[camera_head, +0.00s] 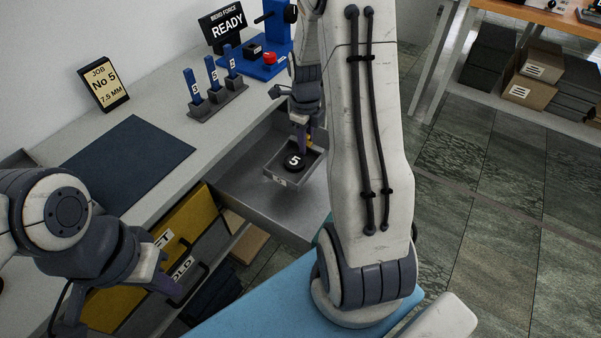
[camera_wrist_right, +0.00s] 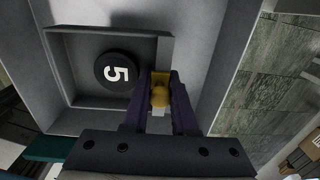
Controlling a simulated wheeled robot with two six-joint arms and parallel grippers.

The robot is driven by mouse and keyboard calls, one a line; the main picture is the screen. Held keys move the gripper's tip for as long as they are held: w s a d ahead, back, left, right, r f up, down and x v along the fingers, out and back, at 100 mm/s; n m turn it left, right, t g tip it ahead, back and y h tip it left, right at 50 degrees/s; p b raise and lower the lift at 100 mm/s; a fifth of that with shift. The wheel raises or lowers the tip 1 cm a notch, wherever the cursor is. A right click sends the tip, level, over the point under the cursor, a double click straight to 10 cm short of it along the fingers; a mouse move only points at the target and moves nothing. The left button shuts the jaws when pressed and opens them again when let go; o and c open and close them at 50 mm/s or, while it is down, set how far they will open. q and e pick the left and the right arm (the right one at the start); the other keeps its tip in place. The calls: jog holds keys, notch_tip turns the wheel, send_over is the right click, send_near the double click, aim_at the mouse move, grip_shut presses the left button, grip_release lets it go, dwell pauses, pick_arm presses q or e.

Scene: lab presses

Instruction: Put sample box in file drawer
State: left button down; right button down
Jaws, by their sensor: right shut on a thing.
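The sample box (camera_head: 269,174) is a small grey open tray holding a black disc marked 5 (camera_head: 294,161). It shows in the right wrist view (camera_wrist_right: 72,48) with the disc lying in it. My right gripper (camera_head: 305,146) is shut on the box's yellow grip (camera_wrist_right: 160,92). The box is within the outline of the open grey file drawer (camera_head: 236,192); I cannot tell whether it touches the drawer floor. My left gripper (camera_head: 167,284) is low at the left, in front of the yellow drawer, away from the box; its jaw opening is unclear.
A yellow drawer front (camera_head: 180,222) with a black handle is beside the open drawer. On the bench are a dark mat (camera_head: 125,165), a job sign (camera_head: 103,84), a rack of blue numbered pieces (camera_head: 217,100) and a blue press (camera_head: 266,70). Shelved boxes (camera_head: 536,88) are at right.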

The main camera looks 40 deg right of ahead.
jog(key=shift+f+b, duration=0.3)
jog(key=shift+f, duration=3.25)
jog(key=shift+f, duration=0.2)
jog(key=c, duration=0.7)
grip_release()
jog(key=shift+r, duration=0.15)
